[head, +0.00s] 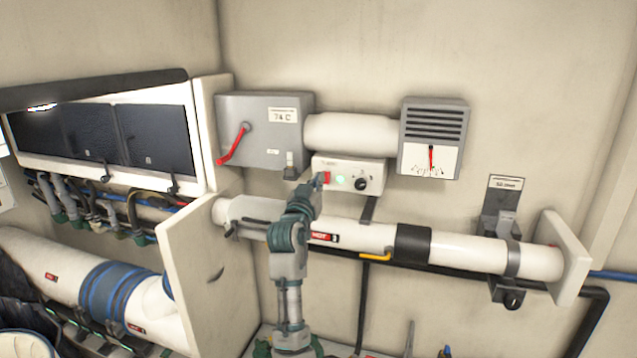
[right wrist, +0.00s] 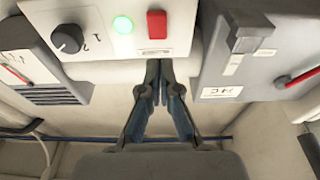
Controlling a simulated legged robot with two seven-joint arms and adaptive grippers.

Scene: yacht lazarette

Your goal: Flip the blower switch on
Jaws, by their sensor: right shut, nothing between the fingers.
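The white blower control box (head: 376,166) is on the back wall below the white duct. It carries a red rocker switch (head: 326,178), a glowing green light (head: 340,181) and a black knob (head: 361,184). In the right wrist view the box appears upside down, with the red switch (right wrist: 157,24) in plain sight. My right gripper (head: 318,182) is shut and empty, close to the switch end of the box. In the wrist view its fingertips (right wrist: 157,64) are together just below the switch in the picture; I cannot tell whether they touch the box. My left gripper is not in view.
A grey box with a red lever (head: 234,145) is left of the control box. A grey vented gauge unit (head: 434,135) is to its right. A white pipe marked HOT (head: 370,236) runs below, behind my arm. A white panel (head: 190,270) stands to the left.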

